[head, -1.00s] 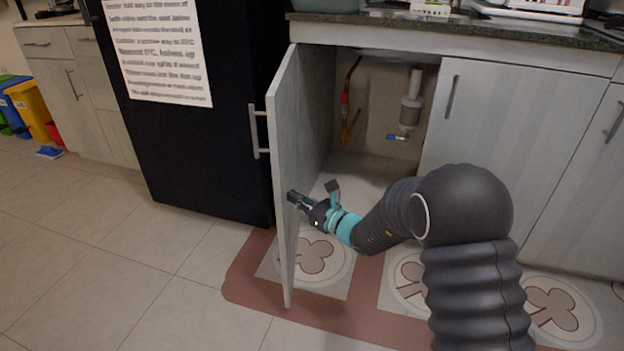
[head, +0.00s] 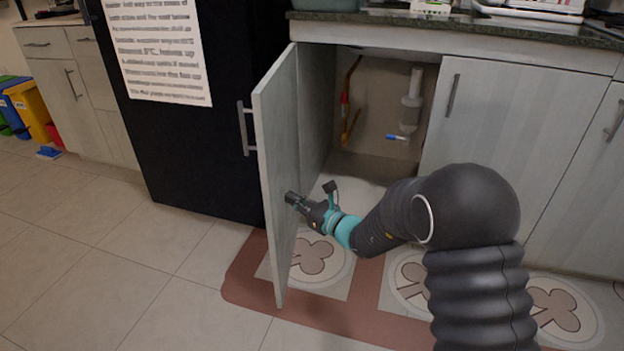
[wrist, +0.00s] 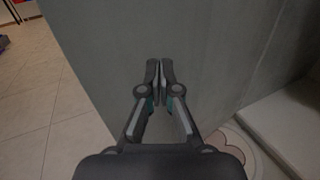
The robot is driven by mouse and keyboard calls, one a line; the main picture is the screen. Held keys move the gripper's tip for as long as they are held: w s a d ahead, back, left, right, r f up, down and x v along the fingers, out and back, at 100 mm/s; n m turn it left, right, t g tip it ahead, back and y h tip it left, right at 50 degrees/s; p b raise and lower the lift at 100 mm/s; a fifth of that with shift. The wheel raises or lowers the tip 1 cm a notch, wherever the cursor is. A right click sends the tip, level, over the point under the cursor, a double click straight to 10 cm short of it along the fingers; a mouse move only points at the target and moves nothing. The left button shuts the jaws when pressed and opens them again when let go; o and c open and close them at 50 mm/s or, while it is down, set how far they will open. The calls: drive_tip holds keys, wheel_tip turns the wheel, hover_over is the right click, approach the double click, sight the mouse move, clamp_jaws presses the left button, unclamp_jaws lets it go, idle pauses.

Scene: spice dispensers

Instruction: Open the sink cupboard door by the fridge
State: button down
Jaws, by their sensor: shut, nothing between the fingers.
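The sink cupboard door (head: 279,165) stands wide open beside the fridge (head: 190,110), swung out on its left-hand hinges. Its bar handle (head: 246,128) is on the outer face, on the fridge side. My gripper (head: 291,198) is shut and empty at the inner face of the door, about mid-height. In the wrist view the closed fingertips (wrist: 160,66) point at the grey inner face of the door (wrist: 215,40). I cannot tell whether they touch it. The cupboard's inside (head: 380,110) shows pipes and a white drain trap (head: 411,108).
The closed neighbouring cupboard door (head: 500,140) is to the right. A red patterned mat (head: 245,275) lies on the floor under the door. A dark counter (head: 480,27) runs above.

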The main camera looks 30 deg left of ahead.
drive_tip(key=s+d+b, duration=0.1)
drive_tip(key=d, duration=0.7)
drive_tip(key=shift+s, duration=0.25)
idle(0.5)
